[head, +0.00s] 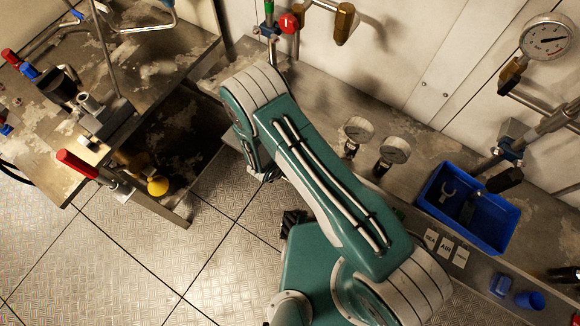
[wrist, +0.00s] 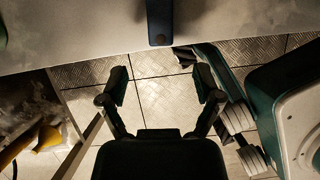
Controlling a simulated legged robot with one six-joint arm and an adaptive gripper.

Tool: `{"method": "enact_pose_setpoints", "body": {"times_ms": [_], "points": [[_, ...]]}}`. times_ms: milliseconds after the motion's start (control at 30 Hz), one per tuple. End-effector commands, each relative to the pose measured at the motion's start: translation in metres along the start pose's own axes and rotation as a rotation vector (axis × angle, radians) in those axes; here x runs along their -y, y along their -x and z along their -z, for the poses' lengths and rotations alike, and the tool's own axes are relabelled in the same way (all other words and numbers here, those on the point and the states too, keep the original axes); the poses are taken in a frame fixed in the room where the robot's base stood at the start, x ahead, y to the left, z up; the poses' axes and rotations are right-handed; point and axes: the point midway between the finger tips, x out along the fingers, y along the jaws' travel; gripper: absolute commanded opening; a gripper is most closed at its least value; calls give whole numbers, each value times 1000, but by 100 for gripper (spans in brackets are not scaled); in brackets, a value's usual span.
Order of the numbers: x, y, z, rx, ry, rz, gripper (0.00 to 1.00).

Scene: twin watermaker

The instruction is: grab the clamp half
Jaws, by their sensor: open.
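My gripper (wrist: 161,84) is open in the wrist view, with its two dark fingers wide apart and nothing between them. Floor tiles show behind the gap. A dark blue piece (wrist: 159,22) lies at the edge of a pale surface, straight above the gap and apart from the fingers. I cannot tell whether it is the clamp half. In the head view, two small blue pieces, one blocky (head: 501,284) and one rounded (head: 530,300), lie on the bench at the lower right. Either may be a clamp half. My arm hides most of my gripper in that view.
A blue bin (head: 487,238) holding a grey forked part (head: 448,191) stands on the bench (head: 425,150). Labelled cards (head: 446,246) and two gauges (head: 395,150) are near it. A worn metal table (head: 165,45) with a red-handled valve (head: 77,163) stands left. Tiled floor is clear between.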

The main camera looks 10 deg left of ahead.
Motion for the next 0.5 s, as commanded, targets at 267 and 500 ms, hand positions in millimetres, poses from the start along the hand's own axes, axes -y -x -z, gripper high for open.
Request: {"method": "enact_pose_setpoints", "body": {"times_ms": [267, 500], "points": [[1, -26, 0, 0, -1, 1, 83], [-1, -59, 0, 0, -2, 1, 83]]}}
